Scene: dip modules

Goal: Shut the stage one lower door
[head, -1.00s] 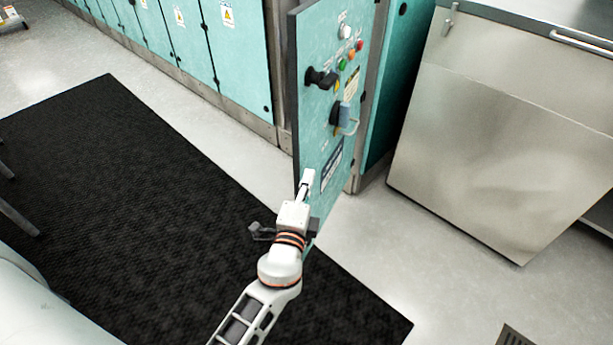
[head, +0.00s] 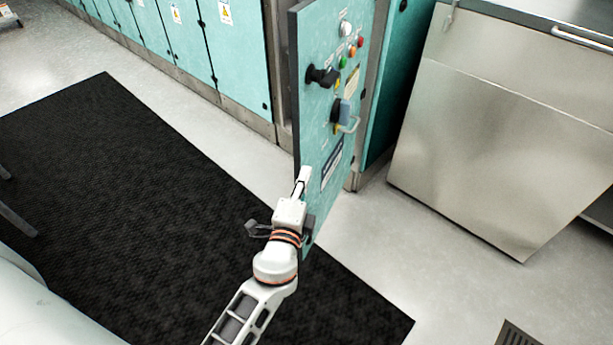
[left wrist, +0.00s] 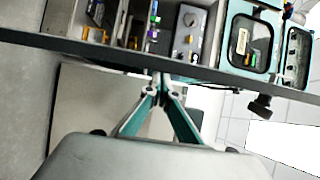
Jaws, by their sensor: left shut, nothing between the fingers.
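The teal door (head: 318,135) stands swung open from the cabinet row in the head view. Its face carries black handles, coloured buttons and labels. My left gripper (head: 304,172) is shut and empty, with its fingertips at the lower part of the door's free edge. In the left wrist view the closed fingertips (left wrist: 162,82) meet or nearly meet the dark door edge (left wrist: 110,54); I cannot tell if they touch. Beyond that edge are grey and teal panels with knobs and small screens. The door's lower corner is partly hidden behind my gripper. My right gripper is not in view.
A row of shut teal cabinets (head: 237,50) runs to the upper left. A steel cabinet (head: 480,140) stands right of the door. A black mat (head: 130,200) covers the floor on the left. A floor grate (head: 520,335) lies at the lower right.

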